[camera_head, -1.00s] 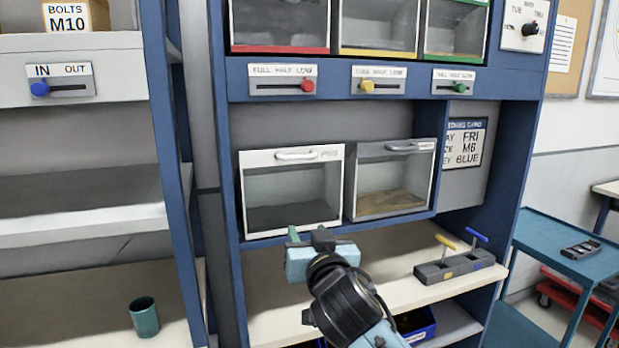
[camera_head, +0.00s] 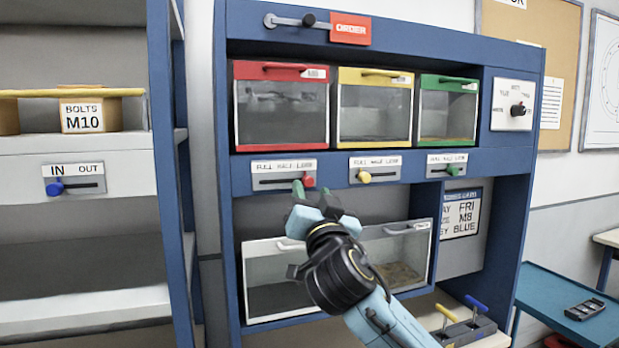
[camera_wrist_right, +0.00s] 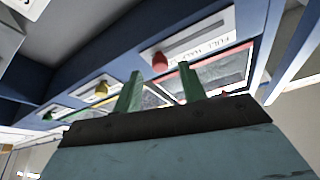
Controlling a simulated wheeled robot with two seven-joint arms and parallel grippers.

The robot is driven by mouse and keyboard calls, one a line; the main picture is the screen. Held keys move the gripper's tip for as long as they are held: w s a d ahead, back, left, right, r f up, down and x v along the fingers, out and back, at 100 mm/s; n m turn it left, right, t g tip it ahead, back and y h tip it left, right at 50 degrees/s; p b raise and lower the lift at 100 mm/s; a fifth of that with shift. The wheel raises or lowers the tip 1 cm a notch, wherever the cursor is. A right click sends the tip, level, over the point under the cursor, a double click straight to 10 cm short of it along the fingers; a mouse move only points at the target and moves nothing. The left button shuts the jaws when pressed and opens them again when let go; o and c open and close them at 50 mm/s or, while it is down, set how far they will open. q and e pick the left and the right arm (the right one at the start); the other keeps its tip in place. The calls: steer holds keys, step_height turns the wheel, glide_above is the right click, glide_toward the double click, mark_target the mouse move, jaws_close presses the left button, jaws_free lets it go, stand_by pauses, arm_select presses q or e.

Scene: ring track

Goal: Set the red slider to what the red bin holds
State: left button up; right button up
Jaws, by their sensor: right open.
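The red slider (camera_head: 284,172) is a grey plate below the red bin, labelled FULL, HALF, LOW. Its red knob (camera_head: 308,181) is at the right end, under LOW. The red bin (camera_head: 281,105) has a red frame and clear front. Grey shows inside, but its fill level is not clear to me. My right gripper (camera_head: 314,194) is open and empty, just below and in front of the red slider. In the right wrist view its green fingers are apart, and the red knob (camera_wrist_right: 160,60) shows between and beyond their tips. My left gripper is not in view.
The yellow bin (camera_head: 375,107) and green bin (camera_head: 447,112) stand to the right, with a yellow knob (camera_head: 364,177) and green knob (camera_head: 453,170) below. A lower clear-fronted bin (camera_head: 280,266) is behind my right arm. A blue-knobbed IN/OUT slider (camera_head: 74,186) is at left.

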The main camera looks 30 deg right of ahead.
mark_target(309, 185)
steer(key=shift+p+x, duration=0.4)
steer(key=shift+x, duration=1.15)
jaws_close()
